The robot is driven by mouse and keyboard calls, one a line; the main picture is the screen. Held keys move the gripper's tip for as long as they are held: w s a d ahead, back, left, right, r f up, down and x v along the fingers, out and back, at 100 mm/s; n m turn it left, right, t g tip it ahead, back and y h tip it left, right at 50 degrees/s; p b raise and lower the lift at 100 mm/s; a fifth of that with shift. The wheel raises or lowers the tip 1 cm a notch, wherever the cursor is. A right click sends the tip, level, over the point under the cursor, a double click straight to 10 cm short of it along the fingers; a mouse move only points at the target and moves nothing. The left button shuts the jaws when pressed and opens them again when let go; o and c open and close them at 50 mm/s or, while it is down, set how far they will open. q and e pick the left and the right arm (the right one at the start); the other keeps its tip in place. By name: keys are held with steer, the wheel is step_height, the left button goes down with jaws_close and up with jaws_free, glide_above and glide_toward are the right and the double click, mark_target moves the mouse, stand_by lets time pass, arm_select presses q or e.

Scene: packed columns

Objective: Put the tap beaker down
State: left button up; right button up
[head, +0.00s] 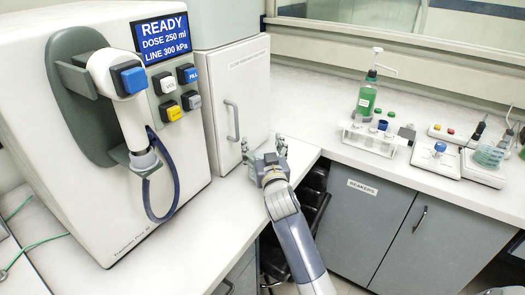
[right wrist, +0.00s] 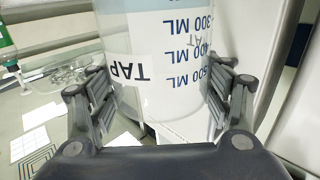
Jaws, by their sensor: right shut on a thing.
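The tap beaker (right wrist: 155,60) is a clear cylinder with a white TAP label and dark blue ML marks, all upside down in the right wrist view. My right gripper (head: 264,152) has one finger on each side of it and is shut on it. In the head view the gripper is in front of the white cabinet, over the front part of the white counter (head: 320,100) near its inner corner. The beaker is hard to make out there, and I cannot tell whether its base touches the counter. My left gripper is not in view.
The dispenser with a READY screen (head: 165,35) stands at left, its blue hose hanging. The white cabinet (head: 237,95) stands close behind my gripper. A tube rack (head: 370,138), green bottle (head: 366,97) and small instruments (head: 434,160) stand at right. Counter between cabinet and rack is clear.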

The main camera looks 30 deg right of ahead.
steer(key=shift+f, duration=0.9)
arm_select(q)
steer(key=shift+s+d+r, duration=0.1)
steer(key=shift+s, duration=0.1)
arm_select(e)
steer(key=shift+f, duration=0.2)
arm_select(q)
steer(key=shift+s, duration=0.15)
arm_select(e)
steer(key=o, duration=1.8)
steer(key=shift+o, duration=0.2)
